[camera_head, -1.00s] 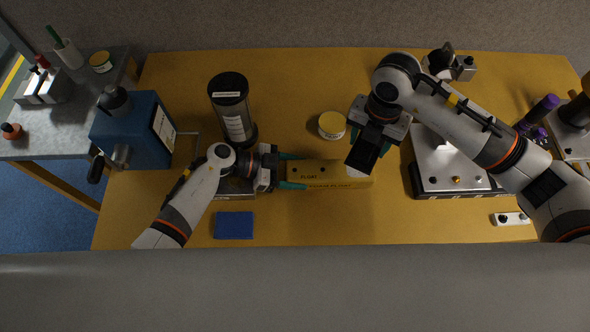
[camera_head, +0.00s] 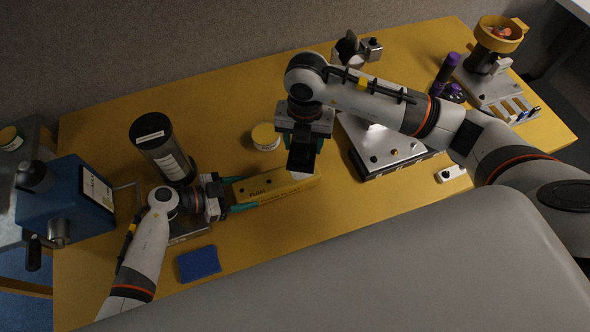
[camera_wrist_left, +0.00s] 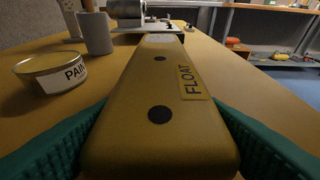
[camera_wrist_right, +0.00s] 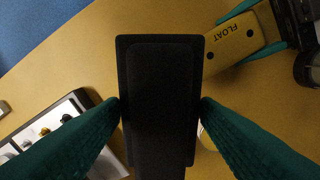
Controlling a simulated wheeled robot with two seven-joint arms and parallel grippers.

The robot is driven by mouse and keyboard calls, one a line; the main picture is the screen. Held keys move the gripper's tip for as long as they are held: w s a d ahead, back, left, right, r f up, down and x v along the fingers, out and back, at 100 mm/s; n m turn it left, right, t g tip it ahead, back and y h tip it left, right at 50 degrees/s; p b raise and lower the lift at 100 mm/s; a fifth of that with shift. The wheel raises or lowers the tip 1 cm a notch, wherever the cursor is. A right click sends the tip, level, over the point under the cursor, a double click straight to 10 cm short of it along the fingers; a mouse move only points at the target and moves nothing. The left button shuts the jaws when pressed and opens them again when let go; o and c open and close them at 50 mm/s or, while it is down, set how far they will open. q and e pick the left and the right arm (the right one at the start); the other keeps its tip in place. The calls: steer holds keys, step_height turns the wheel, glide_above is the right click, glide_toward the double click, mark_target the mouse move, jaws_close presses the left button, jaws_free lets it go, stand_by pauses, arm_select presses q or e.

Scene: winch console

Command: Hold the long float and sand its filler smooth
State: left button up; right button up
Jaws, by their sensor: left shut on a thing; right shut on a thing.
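The long float (camera_head: 268,187) is a yellow bar with a FLOAT label and dark round spots, lying on the table. It also fills the left wrist view (camera_wrist_left: 160,95). My left gripper (camera_head: 236,194) is shut on its left end, with teal fingers on both sides. My right gripper (camera_head: 302,140) is shut on a black block (camera_wrist_right: 162,95), probably the sander. In the head view this black block (camera_head: 301,158) is above the float's right end. Whether it touches the float cannot be told. A pale patch, perhaps the filler, shows at the float's far end (camera_wrist_left: 160,40).
A paint tin (camera_head: 265,137) stands behind the float and a dark cylinder (camera_head: 163,150) behind my left gripper. A silver console (camera_head: 385,150) is to the right. A blue pad (camera_head: 198,263) lies in front, and a blue machine (camera_head: 65,205) stands at left.

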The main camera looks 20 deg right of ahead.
mark_target(289, 175)
steer(key=m, duration=0.1)
steer(key=a+m, duration=0.1)
steer(key=m, duration=0.1)
steer(key=a+m, duration=0.1)
steer(key=shift+f+m, duration=0.25)
steer(key=shift+m, duration=0.05)
steer(key=m, duration=0.1)
steer(key=a+m, duration=0.1)
steer(key=m, duration=0.2)
steer(key=shift+a+f, duration=0.2)
steer(key=shift+f, duration=3.55)
arm_select(q)
steer(key=shift+a, duration=0.1)
arm_select(e)
steer(key=shift+d+f, duration=0.6)
steer(key=shift+f, duration=0.05)
steer(key=shift+c, duration=0.4)
steer(key=shift+d, duration=3)
steer(key=a, duration=0.7)
steer(key=shift+a, duration=0.25)
steer(key=shift+d+r, duration=0.15)
steer(key=shift+r, duration=4.05)
